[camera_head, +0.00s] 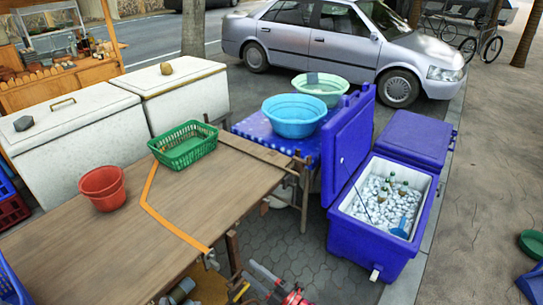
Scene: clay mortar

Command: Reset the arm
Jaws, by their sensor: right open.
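My right gripper (262,281) is low in the picture, at the bottom edge right of the brown table (95,240). Its jaws are open and I see nothing held between them. Only its front part shows, with red and grey parts; the rest is cut off by the frame. My left gripper cannot be made out in this view.
A red bucket (102,188) and a green basket (183,146) stand on the table. Blue (294,116) and green (321,88) basins sit on a blue table. An open blue cooler (372,241) with ice and bottles stands right. Paving between table and cooler is partly clear.

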